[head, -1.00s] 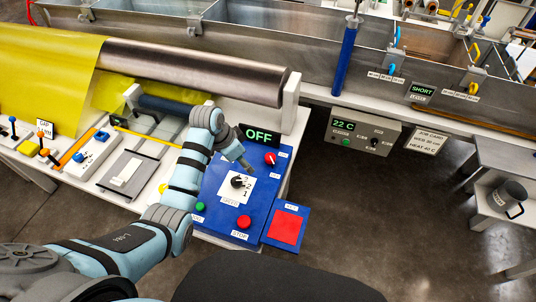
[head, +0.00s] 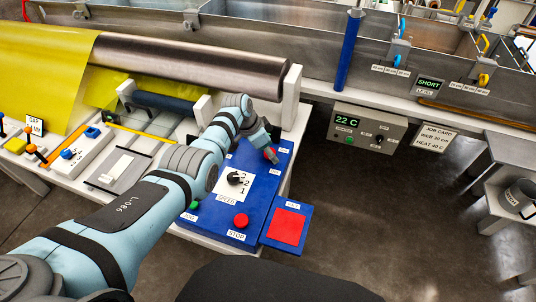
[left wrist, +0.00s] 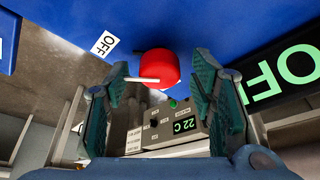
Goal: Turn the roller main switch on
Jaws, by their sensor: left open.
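The red main switch knob (head: 270,154) with a pale pointer sits at the far right corner of the blue control panel (head: 262,190). In the left wrist view the red knob (left wrist: 160,66) shows close up, its pointer toward the left, where an OFF label (left wrist: 104,44) stands. My left gripper (head: 269,150) is at the knob; in the left wrist view its open fingers (left wrist: 168,90) stand on either side of and short of the knob. The display (left wrist: 283,75) reads OFF in part; the arm hides it in the head view. My right gripper is not in view.
The panel also carries a black speed dial (head: 235,179), a red stop button (head: 241,221) and a green button (head: 194,204). A red pad (head: 287,226) is at its front right. The metal roller (head: 200,65) and steel bath (head: 300,35) lie behind.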

